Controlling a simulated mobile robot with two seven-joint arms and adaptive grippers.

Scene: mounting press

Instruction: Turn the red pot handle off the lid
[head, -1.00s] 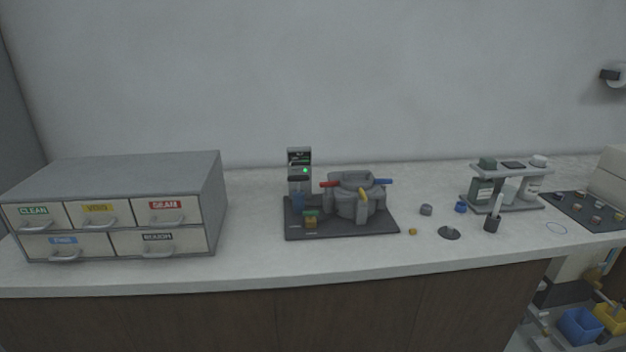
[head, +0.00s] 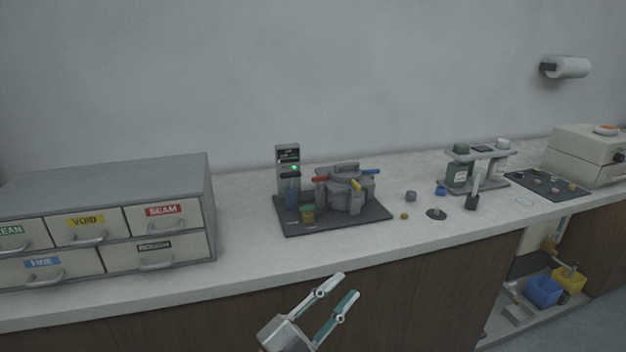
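The mounting press has a round grey pot with a lid (head: 346,171) on top, standing on a dark base plate (head: 300,230). My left gripper (head: 343,283) is in front of the counter's front edge, below and apart from the press. Its two fingers are spread and nothing is between them. My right gripper is not in view.
A drawer cabinet (head: 110,177) stands on the left of the counter. A display unit (head: 288,160) with a green light stands left of the pot. Small parts, a shelf stand (head: 480,151) and a dark mat (head: 530,180) lie to the right. The counter's front strip is clear.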

